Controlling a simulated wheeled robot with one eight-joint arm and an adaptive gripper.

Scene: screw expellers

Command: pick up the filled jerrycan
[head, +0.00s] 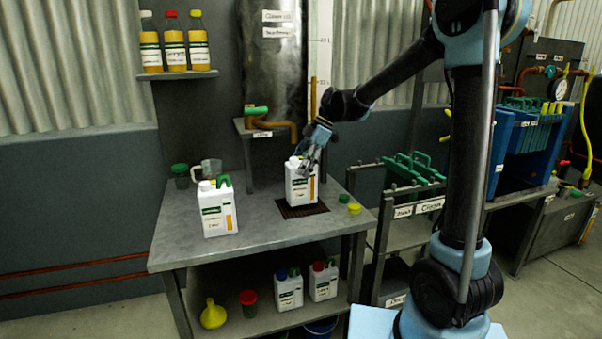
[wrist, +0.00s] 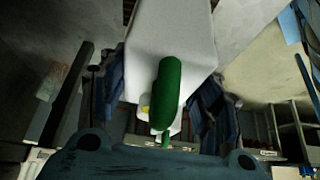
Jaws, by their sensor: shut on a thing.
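A white jerrycan (head: 300,188) with a green and yellow label stands upright on the dark grate (head: 288,212) of the metal bench, below the brass tap. My gripper (head: 307,160) is at its top and hides most of its handle and cap. In the wrist view, the green handle (wrist: 167,85) lies between the fingers, with the white body (wrist: 168,35) behind it. My gripper is shut on the jerrycan by this handle. A second white jerrycan (head: 217,211) with a green handle stands on the bench to the left, apart from my gripper.
The brass tap (head: 272,127) juts out just left of my gripper. A clear jug (head: 208,169) and dark jar stand at the bench's back left. Yellow and green caps (head: 354,208) lie right of the grate. A rack with green handles (head: 415,168) stands right of the bench.

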